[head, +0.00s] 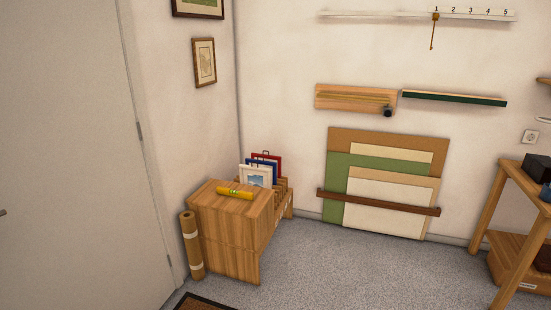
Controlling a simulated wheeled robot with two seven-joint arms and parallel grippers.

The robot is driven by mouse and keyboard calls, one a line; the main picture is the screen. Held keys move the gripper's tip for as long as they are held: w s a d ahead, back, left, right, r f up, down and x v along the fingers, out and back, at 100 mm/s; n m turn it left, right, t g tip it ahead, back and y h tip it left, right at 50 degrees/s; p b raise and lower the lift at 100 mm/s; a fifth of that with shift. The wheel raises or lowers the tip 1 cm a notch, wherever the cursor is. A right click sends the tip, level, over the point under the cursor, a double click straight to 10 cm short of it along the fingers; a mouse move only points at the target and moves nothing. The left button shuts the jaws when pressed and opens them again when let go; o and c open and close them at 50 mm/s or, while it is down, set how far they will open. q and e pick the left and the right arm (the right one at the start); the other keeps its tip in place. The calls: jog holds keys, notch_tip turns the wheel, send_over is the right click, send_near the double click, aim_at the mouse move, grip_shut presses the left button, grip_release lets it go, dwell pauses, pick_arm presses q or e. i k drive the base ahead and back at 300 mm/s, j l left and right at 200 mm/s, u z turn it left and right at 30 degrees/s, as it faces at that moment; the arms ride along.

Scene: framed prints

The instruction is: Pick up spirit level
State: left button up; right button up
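The spirit level (235,193) is a short yellow bar with a small greenish part near its middle. It lies on top of the wooden cabinet (228,237), in the corner left of the picture's middle. Its top face is in plain view and nothing covers it. Neither of my grippers shows in the head view, and nothing touches the level.
Small frames (257,175) stand in a rack behind the level. A brown roll (192,245) leans at the cabinet's left. Boards (385,210) lean on the back wall behind a rail. A wooden bench (515,220) is at right. Grey floor (350,270) in front is clear.

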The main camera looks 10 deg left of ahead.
aim_at(220, 191)
jog(key=i+u, duration=0.25)
jog(key=i, duration=0.2)
jog(key=i+l+u, duration=0.1)
jog(key=i+u, duration=0.2)
jog(key=i+l, duration=0.15)
jog(key=i, duration=0.2)
jog(key=i+l+u, duration=0.1)
jog(key=i, duration=0.25)
